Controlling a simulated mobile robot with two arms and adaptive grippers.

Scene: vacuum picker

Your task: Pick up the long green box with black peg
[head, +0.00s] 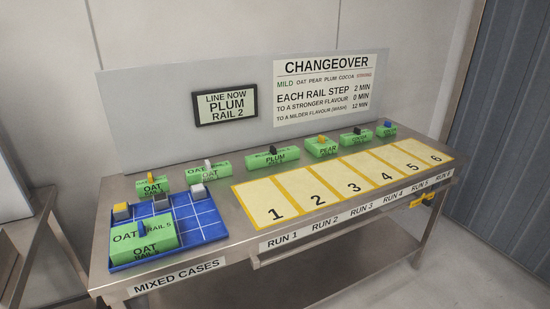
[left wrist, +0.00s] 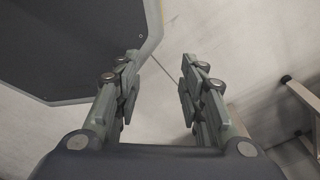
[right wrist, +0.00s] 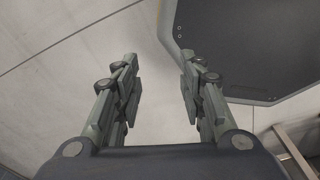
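A long green box labelled PLUM (head: 284,158) stands at the back middle of the steel table in the head view, with a black peg (head: 273,150) on top. A green COCOA box (head: 364,143) farther right also carries a dark peg (head: 357,130). My left gripper (left wrist: 156,85) shows in the left wrist view, open and empty above the floor. My right gripper (right wrist: 160,85) shows in the right wrist view, also open and empty. Neither gripper shows in the head view, so both are away from the boxes.
A blue gridded tray (head: 208,222) at the left holds an OAT box and several small blocks. More green boxes, including PEAR (head: 328,151), line the back. Yellow numbered slots (head: 310,190) lie empty in front. A grey sign panel (head: 180,110) rises behind.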

